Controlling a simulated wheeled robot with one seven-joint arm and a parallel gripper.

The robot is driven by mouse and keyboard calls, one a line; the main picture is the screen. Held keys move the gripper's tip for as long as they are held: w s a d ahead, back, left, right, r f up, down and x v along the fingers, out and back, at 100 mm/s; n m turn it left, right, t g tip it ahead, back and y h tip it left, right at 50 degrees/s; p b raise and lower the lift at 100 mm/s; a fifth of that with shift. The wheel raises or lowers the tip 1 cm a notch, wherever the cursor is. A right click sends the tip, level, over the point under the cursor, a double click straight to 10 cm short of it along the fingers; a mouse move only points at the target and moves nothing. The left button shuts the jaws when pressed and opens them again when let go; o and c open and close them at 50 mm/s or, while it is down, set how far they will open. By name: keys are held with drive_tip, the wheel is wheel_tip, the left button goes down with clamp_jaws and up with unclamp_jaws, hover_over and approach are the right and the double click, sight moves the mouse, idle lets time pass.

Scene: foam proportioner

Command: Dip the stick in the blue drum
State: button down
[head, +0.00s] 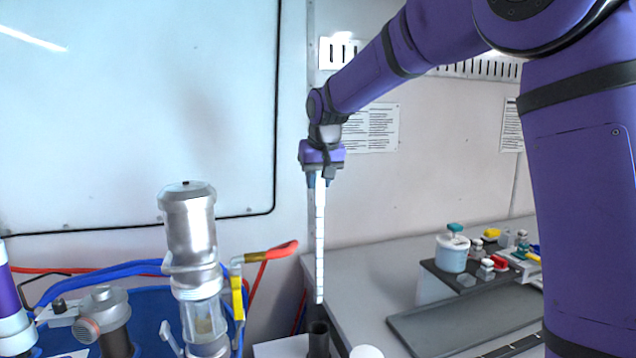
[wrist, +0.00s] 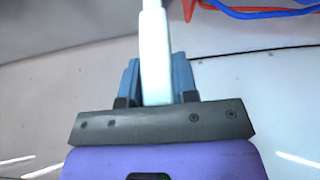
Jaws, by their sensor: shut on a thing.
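My gripper (head: 319,180) points down in the head view, shut on the top end of a long white stick (head: 319,240) with dark graduation marks. The stick hangs nearly upright. Its lower tip is in the air, just above a black open tube (head: 318,338) in the picture. In the wrist view, the stick (wrist: 155,55) runs out between the blue fingers of my gripper (wrist: 157,78). A blue surface (head: 152,312), probably the blue drum, is at the lower left of the head view, partly hidden behind a metal and glass cylinder (head: 190,235). Its opening is not visible.
A yellow-handled fitting with a red hose (head: 268,254) stands between the cylinder and the stick. A white round object (head: 366,352) sits at the bottom edge.

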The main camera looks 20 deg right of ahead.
drive_tip(key=shift+r, duration=5.75)
